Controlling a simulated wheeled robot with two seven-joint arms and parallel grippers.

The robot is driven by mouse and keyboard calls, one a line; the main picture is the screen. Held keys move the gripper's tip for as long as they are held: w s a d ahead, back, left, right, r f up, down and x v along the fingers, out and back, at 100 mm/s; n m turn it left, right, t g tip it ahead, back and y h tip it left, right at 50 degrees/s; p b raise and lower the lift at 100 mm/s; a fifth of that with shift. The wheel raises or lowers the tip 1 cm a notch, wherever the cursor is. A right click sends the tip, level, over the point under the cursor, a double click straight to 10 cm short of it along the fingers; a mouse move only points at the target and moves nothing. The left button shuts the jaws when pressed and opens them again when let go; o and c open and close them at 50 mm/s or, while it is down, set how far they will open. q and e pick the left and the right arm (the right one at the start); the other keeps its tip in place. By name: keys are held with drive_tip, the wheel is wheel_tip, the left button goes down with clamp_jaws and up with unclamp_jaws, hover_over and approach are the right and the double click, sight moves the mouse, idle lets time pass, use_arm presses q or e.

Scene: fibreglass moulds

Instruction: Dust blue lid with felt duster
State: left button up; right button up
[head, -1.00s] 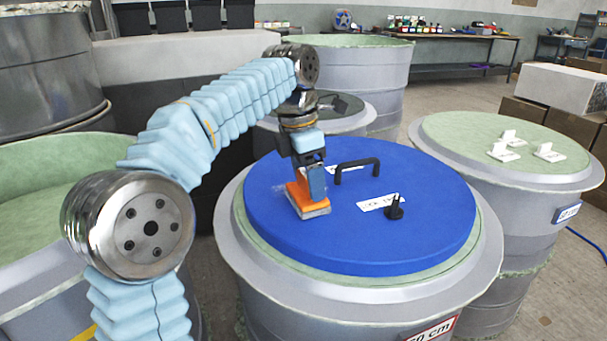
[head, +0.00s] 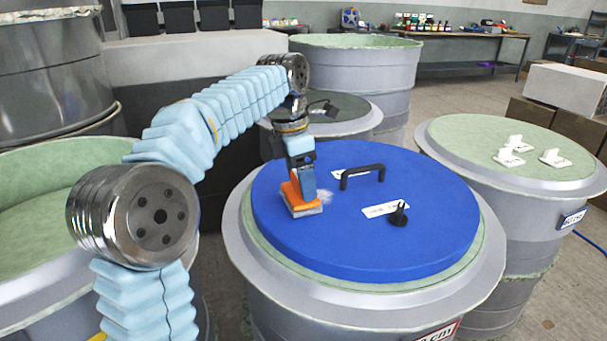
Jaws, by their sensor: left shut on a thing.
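The blue lid (head: 350,245) is a round disc lying on a grey mould with a green rim. It carries a black bar handle (head: 362,170), a black knob (head: 399,214) and two white labels. A pale dusty patch (head: 325,196) shows on the lid just right of the duster. The felt duster (head: 303,200), orange with a grey pad underneath, sits at the lid's left part and seems to touch it. My left gripper (head: 301,180) is shut on the duster from above. My right gripper is not in view.
A green-topped mould (head: 510,140) with several small white pieces stands at the right. A mould with a dark lid (head: 340,106) and a large grey mould (head: 365,75) stand behind. A green-lined mould (head: 50,190) is at the left.

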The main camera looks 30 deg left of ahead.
sight(294, 169)
use_arm(q)
drive_tip(key=shift+w+a+p, duration=0.15)
drive_tip(key=shift+a+p, duration=0.05)
drive_tip(key=shift+p, duration=0.1)
drive_tip(key=shift+w+a+r+p, duration=0.1)
drive_tip(key=shift+w+a+p, duration=0.7)
drive_tip(key=shift+a+p, duration=0.15)
drive_tip(key=shift+w+a, duration=1.25)
drive_tip(key=shift+a, duration=0.1)
wheel_tip(294, 169, up, 6)
drive_tip(key=shift+f, duration=0.1)
